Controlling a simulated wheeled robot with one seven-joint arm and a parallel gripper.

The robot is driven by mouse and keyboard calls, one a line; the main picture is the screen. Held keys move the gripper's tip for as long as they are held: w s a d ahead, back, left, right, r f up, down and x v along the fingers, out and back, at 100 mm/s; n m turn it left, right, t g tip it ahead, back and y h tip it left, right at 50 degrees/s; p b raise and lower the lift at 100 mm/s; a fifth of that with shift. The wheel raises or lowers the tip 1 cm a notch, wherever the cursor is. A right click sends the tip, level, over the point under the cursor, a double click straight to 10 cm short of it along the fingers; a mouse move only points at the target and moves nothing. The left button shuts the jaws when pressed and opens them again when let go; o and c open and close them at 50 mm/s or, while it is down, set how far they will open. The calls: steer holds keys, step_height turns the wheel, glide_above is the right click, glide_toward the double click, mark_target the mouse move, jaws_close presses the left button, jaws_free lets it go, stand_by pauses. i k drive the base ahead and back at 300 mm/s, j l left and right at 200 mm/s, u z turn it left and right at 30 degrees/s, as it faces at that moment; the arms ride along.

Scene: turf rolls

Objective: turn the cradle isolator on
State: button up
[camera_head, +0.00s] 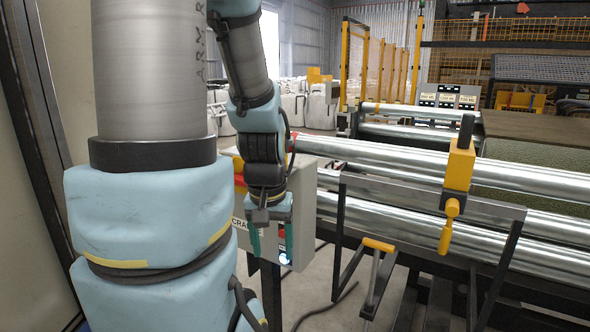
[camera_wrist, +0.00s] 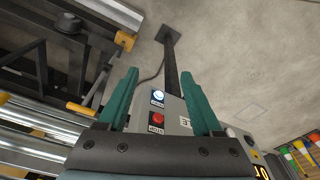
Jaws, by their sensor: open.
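The grey control box (camera_head: 299,215), with a label whose visible letters begin "CRA", stands behind my gripper. A red and yellow part (camera_head: 239,180) at its upper left looks like the isolator. My arm hides much of it, and its handle position cannot be read. My gripper (camera_head: 271,246) is open and empty in front of the box's lower part. In the wrist view, the box (camera_wrist: 178,108) shows between the teal fingers of my gripper (camera_wrist: 159,73). A lit white button (camera_wrist: 159,95) and a red button (camera_wrist: 156,118) are on its face.
Long shiny rollers (camera_head: 400,160) run to the right of the box. A yellow clamp with a handle (camera_head: 459,170) sits on them. A dark frame with a yellow-topped lever (camera_head: 378,244) stands below. A cable (camera_head: 330,307) lies on the floor.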

mark_target(238, 179)
steer(key=k+l, duration=0.15)
steer(key=k, duration=0.35)
steer(key=k+u, duration=0.2)
steer(key=u, duration=0.15)
steer(key=k+u, duration=0.5)
steer(key=u, duration=1.3)
